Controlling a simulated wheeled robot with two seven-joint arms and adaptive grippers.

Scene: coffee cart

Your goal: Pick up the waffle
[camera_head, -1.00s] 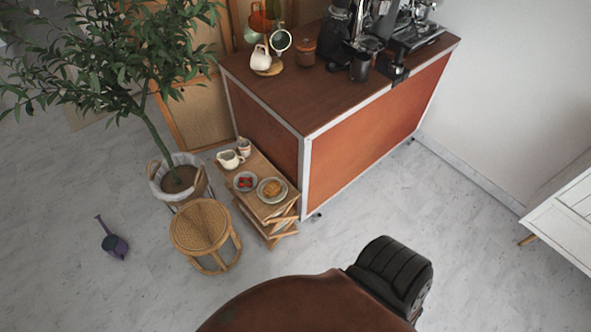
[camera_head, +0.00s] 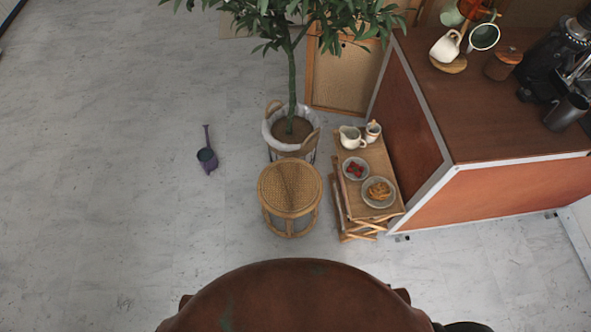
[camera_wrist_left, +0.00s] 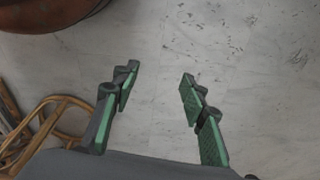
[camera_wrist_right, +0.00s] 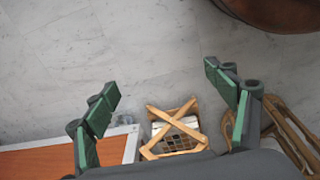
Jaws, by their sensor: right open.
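The waffle (camera_head: 379,191) is golden brown and lies on a round grey plate (camera_head: 367,202) at the near end of a small wooden folding table (camera_head: 387,165). Neither wrist view shows the waffle. My left gripper (camera_wrist_left: 158,78) is open and empty above bare floor. My right gripper (camera_wrist_right: 162,80) is open and empty; the crossed wooden legs (camera_wrist_right: 172,128) of a low stand show beyond it. Neither gripper shows in the head view.
A bowl of red fruit (camera_head: 355,169), a cream jug (camera_head: 351,137) and a small cup (camera_head: 373,130) share the table. A rattan stool (camera_head: 290,188) and a potted tree (camera_head: 291,130) stand left; the coffee cart (camera_head: 495,120) stands right.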

